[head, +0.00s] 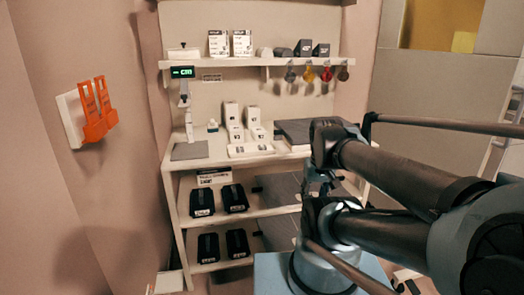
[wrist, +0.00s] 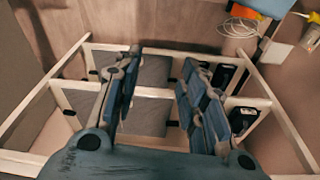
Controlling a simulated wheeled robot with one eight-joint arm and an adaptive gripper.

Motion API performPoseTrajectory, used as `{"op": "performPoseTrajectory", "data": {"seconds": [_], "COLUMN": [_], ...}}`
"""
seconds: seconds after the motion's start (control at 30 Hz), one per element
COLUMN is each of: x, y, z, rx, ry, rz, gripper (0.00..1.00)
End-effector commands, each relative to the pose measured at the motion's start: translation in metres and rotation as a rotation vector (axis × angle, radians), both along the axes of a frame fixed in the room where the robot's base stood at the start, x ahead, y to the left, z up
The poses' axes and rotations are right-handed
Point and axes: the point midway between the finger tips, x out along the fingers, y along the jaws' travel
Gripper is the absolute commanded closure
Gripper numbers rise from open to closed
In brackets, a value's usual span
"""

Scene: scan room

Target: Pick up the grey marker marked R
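Several small round tags hang in a row under the upper shelf in the head view: a grey tag (head: 290,75), a yellow tag (head: 309,74), a red tag (head: 326,74) and a dark tag (head: 343,74). The grey one hangs at the left end of the row. Any letters on them are too small to read, so I cannot tell whether it bears an R. My gripper (wrist: 163,72) is open in the wrist view, its two fingers well apart and nothing between them. The tags are not visible in the wrist view.
The upper shelf (head: 225,63) carries boxes and dark blocks. The counter (head: 195,158) below holds white numbered blocks, a lit-display stand and a dark flat case (head: 305,130). Black cases (head: 202,200) sit on lower shelves. An orange holder (head: 97,112) is on the left wall.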

Motion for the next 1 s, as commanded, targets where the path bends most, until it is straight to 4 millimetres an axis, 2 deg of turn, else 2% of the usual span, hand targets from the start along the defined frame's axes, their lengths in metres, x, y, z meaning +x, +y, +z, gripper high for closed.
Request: {"op": "performPoseTrajectory", "data": {"seconds": [0.27, 0.6, 1.0], "x": [0.05, 0.136, 0.245], "y": [0.014, 0.044, 0.101], "z": [0.063, 0.14, 0.2], "rx": [-0.043, -0.102, -0.151], "ry": [0.03, 0.073, 0.114], "rz": [0.281, 0.746, 1.294], "gripper": [0.62, 0.62, 0.62]}}
